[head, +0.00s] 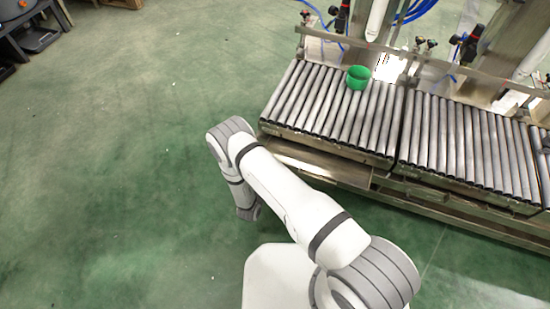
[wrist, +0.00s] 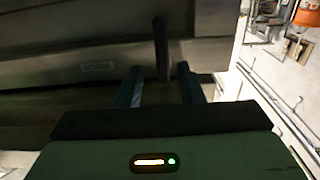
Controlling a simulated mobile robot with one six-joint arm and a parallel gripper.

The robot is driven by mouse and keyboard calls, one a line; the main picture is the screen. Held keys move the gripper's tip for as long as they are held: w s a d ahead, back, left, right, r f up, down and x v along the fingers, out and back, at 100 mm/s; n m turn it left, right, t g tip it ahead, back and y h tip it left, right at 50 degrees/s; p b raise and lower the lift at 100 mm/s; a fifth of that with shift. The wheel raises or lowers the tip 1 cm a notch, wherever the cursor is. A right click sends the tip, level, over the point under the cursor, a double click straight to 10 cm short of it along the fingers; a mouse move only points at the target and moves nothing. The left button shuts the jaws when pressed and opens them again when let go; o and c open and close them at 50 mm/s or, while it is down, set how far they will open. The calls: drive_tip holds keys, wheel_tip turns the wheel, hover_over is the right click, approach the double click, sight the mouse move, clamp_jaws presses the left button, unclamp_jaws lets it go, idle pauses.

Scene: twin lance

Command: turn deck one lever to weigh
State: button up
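In the wrist view my gripper (wrist: 160,88) is open, with its two dark fingers apart. A dark upright bar (wrist: 161,48), which looks like the lever, stands between the fingertips or just beyond them. I cannot tell whether a finger touches it. Behind it is a grey metal panel (wrist: 95,65) with a small pale label. My arm reaches beside the deck's left front corner; my gripper and the lever are hidden there. No lever marking can be read.
A second roller deck (head: 470,145) adjoins on the right. Metal frames with blue hoses (head: 415,12) stand behind the decks. Open green floor (head: 110,150) lies to the left. An orange object (wrist: 307,12) shows at the wrist view's upper right.

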drive_tip(key=shift+x, duration=1.35)
drive_tip(key=shift+a, duration=0.15)
drive_tip(key=shift+c, duration=0.4)
